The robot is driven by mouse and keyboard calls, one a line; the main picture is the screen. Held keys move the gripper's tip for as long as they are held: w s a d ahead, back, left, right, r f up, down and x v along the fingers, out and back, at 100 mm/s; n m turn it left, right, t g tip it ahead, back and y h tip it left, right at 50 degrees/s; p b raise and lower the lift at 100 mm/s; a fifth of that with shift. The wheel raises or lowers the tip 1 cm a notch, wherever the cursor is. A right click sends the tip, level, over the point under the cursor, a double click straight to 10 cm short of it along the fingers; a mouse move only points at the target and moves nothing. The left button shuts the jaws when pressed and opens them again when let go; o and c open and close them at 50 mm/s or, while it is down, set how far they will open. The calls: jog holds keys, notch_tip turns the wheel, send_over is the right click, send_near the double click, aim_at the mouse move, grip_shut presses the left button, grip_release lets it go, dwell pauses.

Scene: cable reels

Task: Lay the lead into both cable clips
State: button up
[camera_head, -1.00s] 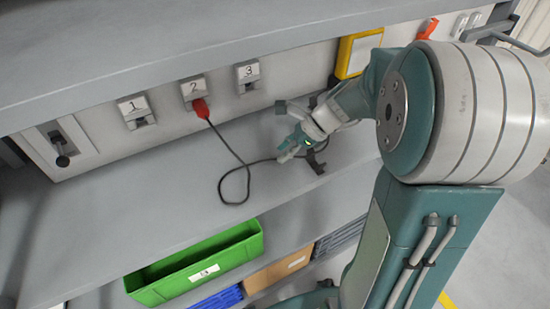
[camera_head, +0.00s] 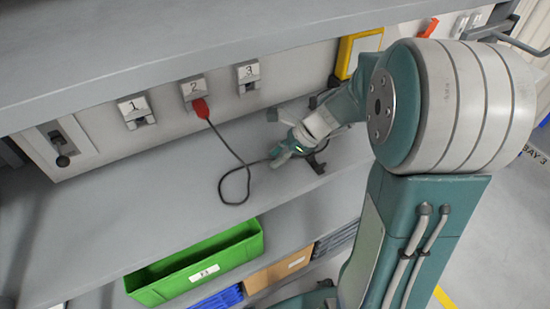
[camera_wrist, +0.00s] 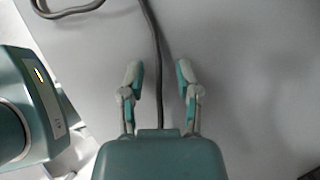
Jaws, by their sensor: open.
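The dark lead (camera_head: 236,168) runs from a red plug (camera_head: 201,108) in socket 2, curls in a loop on the grey shelf, and goes right toward my gripper (camera_head: 277,160). In the wrist view my gripper (camera_wrist: 159,76) is open, and the lead (camera_wrist: 157,50) passes lengthwise between its two fingers without being pinched. My arm covers part of this area, so I cannot tell whether the lead sits in either clip.
Sockets 1 (camera_head: 136,109) and 3 (camera_head: 248,76) are on the back panel, with a lever (camera_head: 62,150) at left. A green bin (camera_head: 190,274) stands below the shelf edge. A yellow frame (camera_head: 346,56) is at the upper right. The shelf's left part is clear.

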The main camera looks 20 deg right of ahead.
grip_shut()
jog(key=shift+r, duration=3)
jog(key=shift+s+d+f+n+g, duration=0.2)
jog(key=shift+s+d+n+g, duration=0.4)
jog(key=shift+s+d, duration=0.7)
jog(key=shift+s+d+f+n+g, duration=0.15)
jog(key=shift+s+d+n+g, duration=0.4)
jog(key=shift+s+d, duration=0.7)
jog(key=shift+w+d, duration=0.1)
jog(key=shift+n, duration=0.25)
jog(key=n+g, duration=0.1)
jog(key=n, duration=0.1)
jog(key=shift+f+n+g, duration=0.1)
jog(key=shift+n+g, duration=0.15)
jog(key=shift+n, duration=0.05)
